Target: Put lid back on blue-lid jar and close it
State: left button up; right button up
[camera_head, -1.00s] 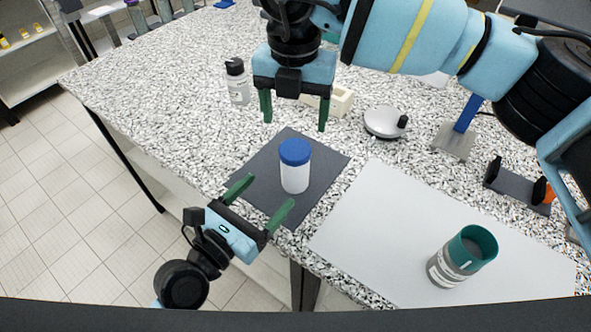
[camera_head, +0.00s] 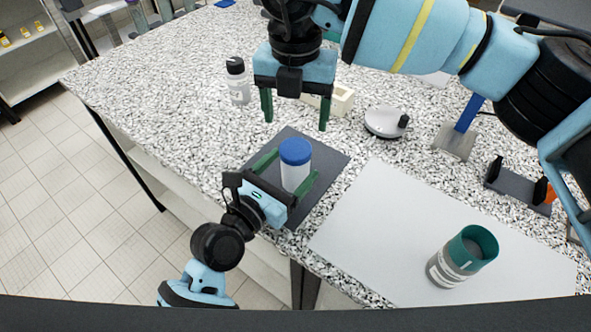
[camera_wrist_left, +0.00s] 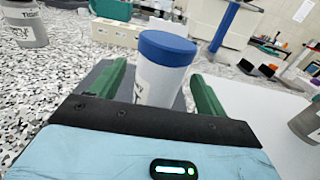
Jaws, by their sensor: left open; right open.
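The white jar (camera_head: 294,177) stands upright on a dark grey mat (camera_head: 327,157). Its blue lid (camera_head: 295,151) sits on top; I cannot tell whether it is screwed tight. My left gripper (camera_head: 289,171) is open, with its green fingers on either side of the jar body below the lid. In the left wrist view the jar (camera_wrist_left: 157,84) and blue lid (camera_wrist_left: 167,47) stand between the fingers, with visible gaps. My right gripper (camera_head: 296,112) is open and empty, fingers pointing down, behind and above the jar.
A grey container with a teal rim (camera_head: 462,257) stands on a white sheet (camera_head: 375,232) at the right. A black-capped bottle (camera_head: 238,82), a cream block (camera_head: 341,101), a round silver device (camera_head: 385,123) and a blue post stand (camera_head: 466,124) are farther back. The counter left of the mat is clear.

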pick_arm(q)
grip_shut()
pick_arm(e)
jog(key=n, duration=1.3)
jog(key=shift+n, duration=0.4)
jog(key=n, duration=2.6)
jog(key=shift+n, duration=0.3)
jog(key=n, duration=0.4)
jog(key=shift+n, duration=0.3)
